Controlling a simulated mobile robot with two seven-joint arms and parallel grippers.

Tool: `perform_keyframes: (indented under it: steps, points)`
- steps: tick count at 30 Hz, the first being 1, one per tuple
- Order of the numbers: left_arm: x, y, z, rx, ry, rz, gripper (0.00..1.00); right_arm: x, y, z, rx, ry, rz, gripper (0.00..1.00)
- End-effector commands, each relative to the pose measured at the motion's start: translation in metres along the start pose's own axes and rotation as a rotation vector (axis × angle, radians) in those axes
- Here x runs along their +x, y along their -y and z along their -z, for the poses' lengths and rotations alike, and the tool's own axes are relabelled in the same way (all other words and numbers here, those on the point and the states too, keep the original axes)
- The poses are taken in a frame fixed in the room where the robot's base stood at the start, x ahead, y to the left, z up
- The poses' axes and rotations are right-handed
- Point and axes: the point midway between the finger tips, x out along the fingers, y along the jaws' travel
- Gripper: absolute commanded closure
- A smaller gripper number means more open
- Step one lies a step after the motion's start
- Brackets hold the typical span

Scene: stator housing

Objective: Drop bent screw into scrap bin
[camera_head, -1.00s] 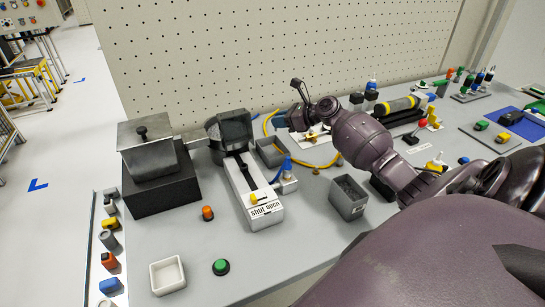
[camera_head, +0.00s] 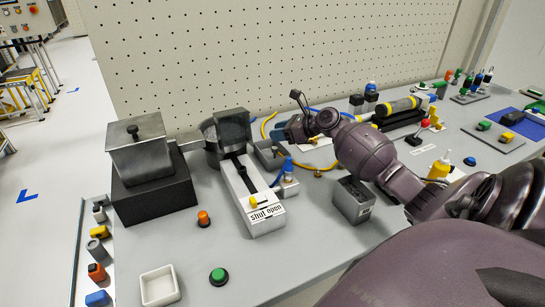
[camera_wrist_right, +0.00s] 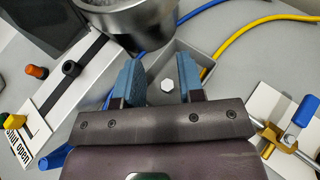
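A small pale hexagonal screw head (camera_wrist_right: 168,86) shows between my right fingers in the right wrist view, apart from both. It appears to lie in a small open grey bin (camera_wrist_right: 207,63); its shank is hidden, so I cannot tell if it is bent. In the head view this bin (camera_head: 264,152) stands behind the white slide fixture. My right gripper (camera_wrist_right: 158,64) is open, with its two blue fingers apart above the bin. In the head view the gripper (camera_head: 290,132) is partly hidden by its own wrist. My left gripper is not in view.
Another grey bin (camera_head: 352,203) with dark contents stands nearer the front. A metal cylinder (camera_wrist_right: 130,22) is close to my right fingers. The white slide fixture (camera_head: 256,208), a green button (camera_head: 219,276) and a white tray (camera_head: 160,285) stand to the left. Blue and yellow hoses run nearby.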

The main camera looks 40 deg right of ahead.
Motion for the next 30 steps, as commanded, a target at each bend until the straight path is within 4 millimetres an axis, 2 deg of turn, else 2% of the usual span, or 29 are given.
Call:
perform_keyframes:
  steps: [3, 10, 14, 21, 30]
  points:
    - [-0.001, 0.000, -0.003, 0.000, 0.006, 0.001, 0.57, 0.000, 0.000, 0.000, 0.000, 0.000, 0.000, 0.51]
    - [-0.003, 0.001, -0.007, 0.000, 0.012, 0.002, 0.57, 0.000, 0.000, 0.001, 0.001, -0.001, 0.000, 0.51]
    - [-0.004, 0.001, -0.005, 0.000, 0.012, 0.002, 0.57, -0.007, 0.000, 0.000, 0.000, 0.000, 0.000, 0.51]
    - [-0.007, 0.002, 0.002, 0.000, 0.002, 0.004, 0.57, -0.046, 0.000, -0.001, 0.000, 0.000, 0.001, 0.51]
    - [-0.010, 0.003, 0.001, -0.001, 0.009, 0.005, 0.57, -0.094, 0.000, 0.000, 0.000, -0.001, 0.001, 0.51]
